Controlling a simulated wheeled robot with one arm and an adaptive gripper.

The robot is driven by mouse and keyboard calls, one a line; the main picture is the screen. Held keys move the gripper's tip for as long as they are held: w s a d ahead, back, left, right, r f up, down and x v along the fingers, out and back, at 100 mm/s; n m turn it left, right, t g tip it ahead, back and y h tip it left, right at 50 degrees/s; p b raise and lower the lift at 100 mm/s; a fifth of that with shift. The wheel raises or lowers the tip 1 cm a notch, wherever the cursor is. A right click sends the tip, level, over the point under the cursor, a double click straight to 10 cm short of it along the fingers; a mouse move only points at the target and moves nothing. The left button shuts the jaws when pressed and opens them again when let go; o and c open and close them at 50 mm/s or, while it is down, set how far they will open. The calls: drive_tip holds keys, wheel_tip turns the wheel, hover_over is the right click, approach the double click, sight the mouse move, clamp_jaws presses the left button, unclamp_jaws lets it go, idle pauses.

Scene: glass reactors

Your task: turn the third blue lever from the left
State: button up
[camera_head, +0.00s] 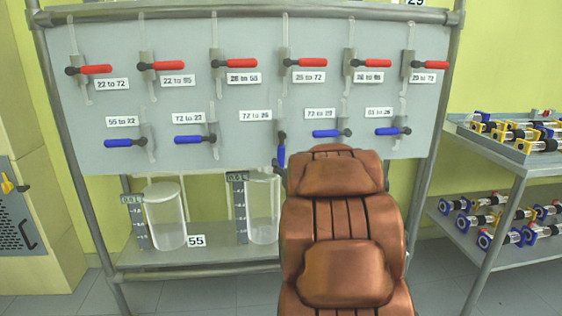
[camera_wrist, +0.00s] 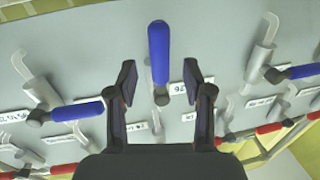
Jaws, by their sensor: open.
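The third blue lever from the left (camera_head: 281,156) hangs straight down from its valve on the grey panel, while the other blue levers lie level. In the wrist view the same lever (camera_wrist: 159,52) stands upright in the picture, its dark pivot below it. My open gripper (camera_wrist: 160,76) has one finger on each side of this lever, with a visible gap on both sides. Whether the fingers reach the lever's depth I cannot tell. In the head view my copper-coloured arm covers the space just right of the lever, and the gripper is hidden.
A row of red levers (camera_head: 229,64) runs along the panel's top. Neighbouring blue levers (camera_head: 193,139) (camera_head: 327,133) sit on either side. Glass vessels (camera_head: 165,214) stand on the shelf below. A rack with small parts (camera_head: 496,171) stands at the right.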

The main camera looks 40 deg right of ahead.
sight(282, 160)
drive_tip(key=shift+b+x, duration=0.6)
drive_tip(key=shift+x, duration=2)
clamp_jaws()
